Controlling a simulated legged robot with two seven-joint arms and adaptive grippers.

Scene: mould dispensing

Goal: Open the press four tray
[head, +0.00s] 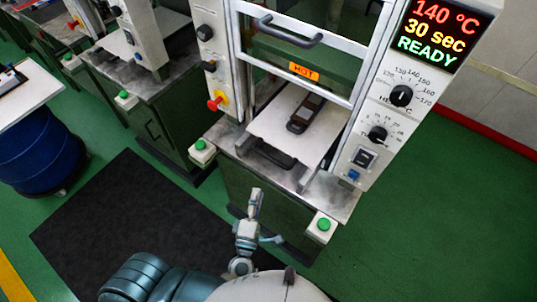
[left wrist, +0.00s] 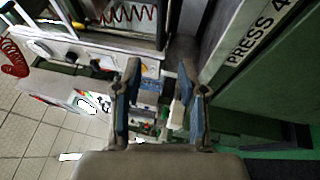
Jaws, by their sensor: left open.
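The press four tray (head: 268,127) is a pale plate low in the press, under the raised part of the white-framed guard. A black bar handle (head: 268,157) is on its front edge. A dark, long mould (head: 305,113) lies on the plate. My left gripper (head: 255,196) is in front of the press, below and apart from the tray handle. In the left wrist view its two blue-padded fingers (left wrist: 160,66) are spread with nothing held between them. A "PRESS 4" label (left wrist: 258,30) shows on the pale panel at right there. My right gripper is not in view.
Green buttons stand on the left (head: 201,146) and right (head: 323,225) front corners of the press. The guard has its own black handle (head: 290,31). A display (head: 440,32) reads 140 °C, 30 sec, READY. A blue drum (head: 42,150) stands left. A dark mat (head: 120,215) covers open floor.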

